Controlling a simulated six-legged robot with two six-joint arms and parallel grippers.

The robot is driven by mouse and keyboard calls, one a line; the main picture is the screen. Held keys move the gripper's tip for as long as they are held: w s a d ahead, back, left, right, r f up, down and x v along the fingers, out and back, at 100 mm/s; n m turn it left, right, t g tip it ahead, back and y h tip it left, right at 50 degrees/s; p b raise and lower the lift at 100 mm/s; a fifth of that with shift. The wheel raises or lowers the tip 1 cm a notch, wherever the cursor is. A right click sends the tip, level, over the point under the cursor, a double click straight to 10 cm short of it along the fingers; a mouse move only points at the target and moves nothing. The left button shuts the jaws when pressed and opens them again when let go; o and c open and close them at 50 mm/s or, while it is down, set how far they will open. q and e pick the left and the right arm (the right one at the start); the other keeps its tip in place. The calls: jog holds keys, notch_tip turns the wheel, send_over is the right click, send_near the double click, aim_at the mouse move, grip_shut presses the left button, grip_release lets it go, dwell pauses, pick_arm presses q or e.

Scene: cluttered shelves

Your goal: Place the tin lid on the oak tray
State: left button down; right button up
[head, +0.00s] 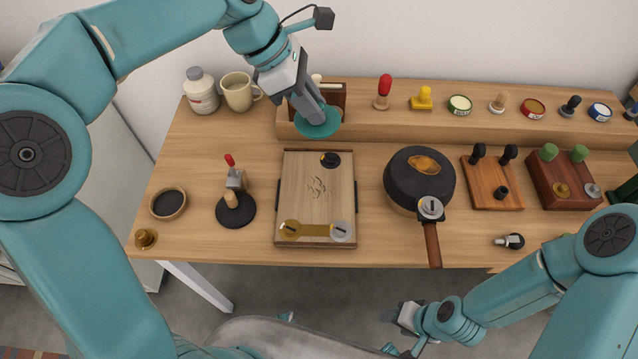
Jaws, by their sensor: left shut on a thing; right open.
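The oak tray (300,205) is a flat wooden board with a dark handle on each side and a mark in its middle. It lies on the table in front of the raised shelf. A black knob-like piece (330,160) sits near its far edge, and a brass-and-grey bar (315,231) lies along its near edge. My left gripper (312,108) is shut on a round teal disc, which looks like the tin lid (318,124). It holds the lid beyond the tray's far edge, near the shelf front. My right gripper (405,316) is open and empty, low in front of the table.
A wooden box (331,96) stands behind the lid. A stamp-like tool on a black base (236,210) stands left of the tray, and a lidded pan (419,178) stands right. Small tins and stamps line the shelf (440,124). The tray's middle is bare.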

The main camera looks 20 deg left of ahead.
pick_arm(q)
notch_tip(320, 180, down, 20)
jog(key=b, duration=0.4)
jog(key=shift+s+r, duration=0.1)
jog(key=shift+r, duration=0.15)
jog(key=c, duration=1)
grip_release()
jog(key=shift+f, duration=0.15)
jog(key=shift+o, duration=0.2)
jog(key=shift+a+r, duration=0.1)
jog(key=shift+r, duration=0.2)
jog(key=p+v, duration=0.2)
jog(key=v, duration=0.9)
jog(key=shift+r, duration=0.35)
jog(key=shift+s+a, duration=0.1)
jog(key=shift+a, duration=0.05)
